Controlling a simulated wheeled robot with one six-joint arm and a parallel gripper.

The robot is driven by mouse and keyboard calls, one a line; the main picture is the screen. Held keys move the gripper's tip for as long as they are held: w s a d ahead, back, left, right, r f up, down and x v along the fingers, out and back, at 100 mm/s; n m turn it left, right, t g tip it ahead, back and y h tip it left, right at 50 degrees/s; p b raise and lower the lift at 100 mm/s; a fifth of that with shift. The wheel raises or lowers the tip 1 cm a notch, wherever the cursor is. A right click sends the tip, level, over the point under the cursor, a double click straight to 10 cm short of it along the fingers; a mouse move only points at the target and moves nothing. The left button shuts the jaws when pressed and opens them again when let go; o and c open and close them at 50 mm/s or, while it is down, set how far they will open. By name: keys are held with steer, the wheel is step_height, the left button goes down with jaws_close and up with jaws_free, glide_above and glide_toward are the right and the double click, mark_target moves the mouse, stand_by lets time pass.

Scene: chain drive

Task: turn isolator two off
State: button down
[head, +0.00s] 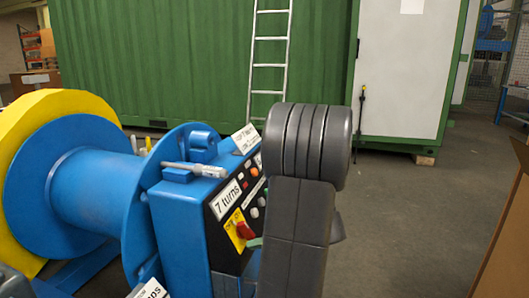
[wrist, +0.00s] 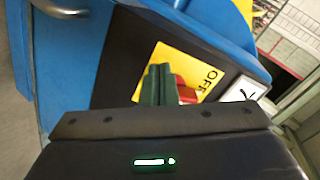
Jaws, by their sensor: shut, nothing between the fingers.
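A red rotary isolator handle (head: 245,230) sits on a yellow plate (head: 233,222) on the black control panel of a blue machine. In the wrist view the red handle (wrist: 187,94) is partly hidden behind my fingers, and the yellow plate (wrist: 188,59) reads OFF. I cannot tell from these frames which number the isolator bears or its exact angle. My gripper (wrist: 157,85) has green fingers that are shut with nothing between them. They are beside the red handle; whether they touch it is unclear. In the head view my wrist hides most of the gripper.
The panel also bears an orange button (head: 254,172), pale buttons and a "7 turns" label (head: 227,199). A micrometer-like tool (head: 196,169) lies on top of the blue housing. A blue and yellow drum (head: 90,175) stands left. A cardboard box (head: 508,240) is at right; floor between is clear.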

steer(key=p+v, duration=0.1)
steer(key=v, duration=0.5)
stand_by(0.3)
